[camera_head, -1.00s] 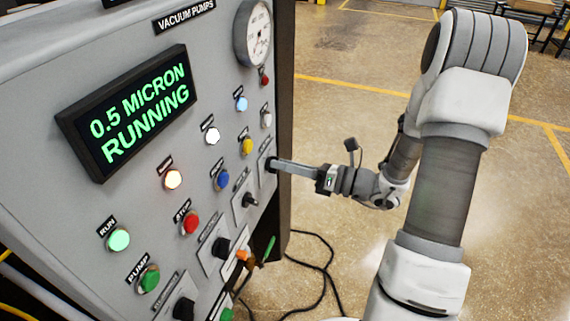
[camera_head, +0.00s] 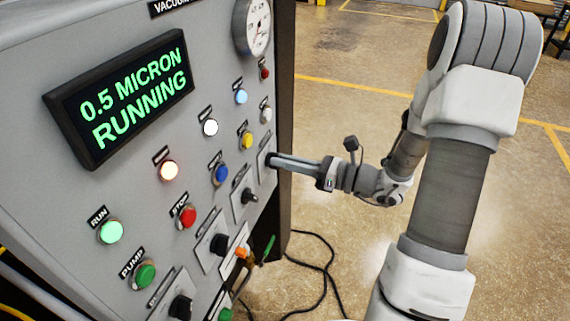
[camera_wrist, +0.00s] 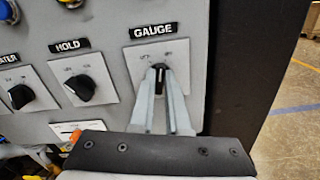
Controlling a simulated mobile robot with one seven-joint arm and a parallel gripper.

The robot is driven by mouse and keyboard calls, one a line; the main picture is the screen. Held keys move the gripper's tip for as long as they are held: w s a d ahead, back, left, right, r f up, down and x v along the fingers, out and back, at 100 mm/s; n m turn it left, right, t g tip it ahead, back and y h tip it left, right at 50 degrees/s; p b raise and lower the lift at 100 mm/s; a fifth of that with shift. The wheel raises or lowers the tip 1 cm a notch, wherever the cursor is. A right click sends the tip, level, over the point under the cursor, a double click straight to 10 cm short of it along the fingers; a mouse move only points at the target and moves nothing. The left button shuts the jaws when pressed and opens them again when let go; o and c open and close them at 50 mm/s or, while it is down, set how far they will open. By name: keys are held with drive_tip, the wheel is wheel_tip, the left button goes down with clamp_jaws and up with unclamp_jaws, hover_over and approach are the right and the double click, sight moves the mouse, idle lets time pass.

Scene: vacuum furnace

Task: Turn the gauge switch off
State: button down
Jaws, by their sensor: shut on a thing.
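The gauge switch (camera_wrist: 160,75) is a black knob on a white plate under a GAUGE label in the wrist view. My gripper (camera_wrist: 159,72) is at the knob, with one finger on each side and the fingertips closed on it. The knob's lower part sits between the fingers and the pointer direction is hard to tell. In the head view my gripper (camera_head: 272,160) reaches the panel's right edge, and its fingertips hide most of the knob there.
The HOLD knob (camera_wrist: 80,88) and another knob (camera_wrist: 20,96) are to the left. The panel (camera_head: 130,200) carries several lit buttons and a display (camera_head: 130,105) reading 0.5 MICRON RUNNING. A pressure gauge (camera_head: 253,28) is above. Open floor lies to the right.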

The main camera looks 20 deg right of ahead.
drive_tip(key=shift+s+a+f+n+b, duration=0.1)
drive_tip(key=shift+n+b, duration=1.5)
drive_tip(key=shift+n, duration=0.5)
drive_tip(key=shift+s+a+n+b, duration=0.1)
drive_tip(key=shift+n+b, duration=1.5)
drive_tip(key=shift+n, duration=0.5)
drive_tip(key=c, duration=0.9)
unclamp_jaws()
drive_tip(key=shift+d, duration=0.1)
drive_tip(key=v, duration=1.7)
drive_tip(key=shift+d, duration=0.15)
